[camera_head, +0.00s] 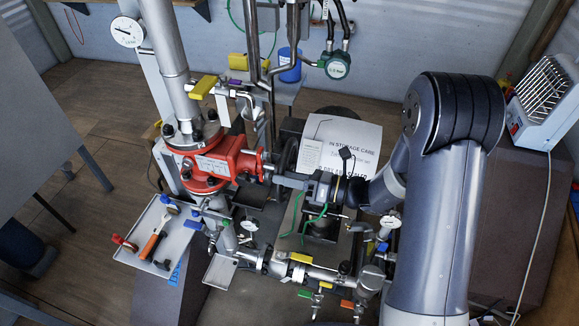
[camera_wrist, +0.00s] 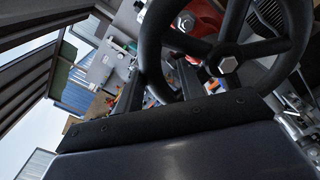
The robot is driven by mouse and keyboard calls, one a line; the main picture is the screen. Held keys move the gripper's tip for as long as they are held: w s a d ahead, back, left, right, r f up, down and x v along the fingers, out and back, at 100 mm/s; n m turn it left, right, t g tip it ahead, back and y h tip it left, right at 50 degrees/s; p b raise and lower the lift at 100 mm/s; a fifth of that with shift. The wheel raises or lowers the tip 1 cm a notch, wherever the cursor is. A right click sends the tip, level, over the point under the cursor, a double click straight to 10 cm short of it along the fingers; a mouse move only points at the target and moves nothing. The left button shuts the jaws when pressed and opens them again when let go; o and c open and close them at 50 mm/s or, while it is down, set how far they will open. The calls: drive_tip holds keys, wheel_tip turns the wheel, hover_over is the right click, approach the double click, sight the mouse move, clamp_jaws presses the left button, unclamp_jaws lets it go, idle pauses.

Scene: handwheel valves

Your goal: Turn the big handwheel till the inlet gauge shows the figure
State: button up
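The big handwheel (camera_wrist: 150,55) is dark, with spokes and a bright hub nut (camera_wrist: 228,66). It fills the upper right of the wrist view. In the head view the wheel (camera_head: 288,158) shows nearly edge-on, right of the red valve body (camera_head: 212,163), partly hidden by my gripper and a paper sign. My gripper (camera_head: 282,180) reaches in from the right at the wheel. In the wrist view my gripper's dark fingers (camera_wrist: 160,92) stand at the wheel's lower left rim; whether they touch it is unclear. A white dial gauge (camera_head: 127,31) is at upper left; its figure is unreadable.
Smaller gauges (camera_head: 250,225) (camera_head: 393,221) sit on the lower pipework. A tray with tools (camera_head: 128,256) is at left. A paper sign (camera_head: 343,140) stands behind my gripper. A yellow lever (camera_head: 203,87) is above the red valve. Pipes crowd the space below the gripper.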

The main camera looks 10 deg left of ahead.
drive_tip(key=shift+s+d, duration=0.15)
drive_tip(key=shift+d, duration=1.55)
drive_tip(key=d, duration=0.4)
drive_tip(key=shift+s, duration=0.15)
drive_tip(key=d+b, duration=0.2)
drive_tip(key=d, duration=0.8)
drive_tip(key=shift+s+d, duration=0.4)
drive_tip(key=shift+s, duration=0.05)
drive_tip(key=w+a+p, duration=0.1)
drive_tip(key=a+p, duration=0.1)
drive_tip(key=a, duration=1.2)
